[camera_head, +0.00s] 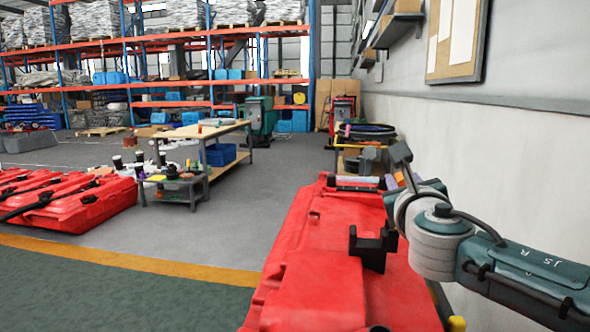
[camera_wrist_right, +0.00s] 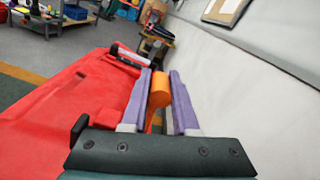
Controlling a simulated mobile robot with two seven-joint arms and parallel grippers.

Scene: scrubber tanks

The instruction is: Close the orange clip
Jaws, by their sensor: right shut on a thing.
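The orange clip (camera_wrist_right: 159,82) stands on the red scrubber tank (camera_head: 335,255) near its wall-side edge. In the wrist view its rounded top sits between the two purple fingers of my right gripper (camera_wrist_right: 161,90), which is shut on it. In the head view a small orange bit of the clip (camera_head: 399,178) shows beside the right gripper (camera_head: 394,181), mostly hidden by the wrist. The clip's lower part is hidden by the fingers and gripper body. My left gripper is in neither view.
A black bracket (camera_head: 372,248) stands up from the tank near my right wrist. A black bar with a pale tube (camera_head: 355,184) lies at the tank's far end. The white wall (camera_head: 500,150) runs close along the right. Open floor (camera_head: 220,225) lies left of the tank.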

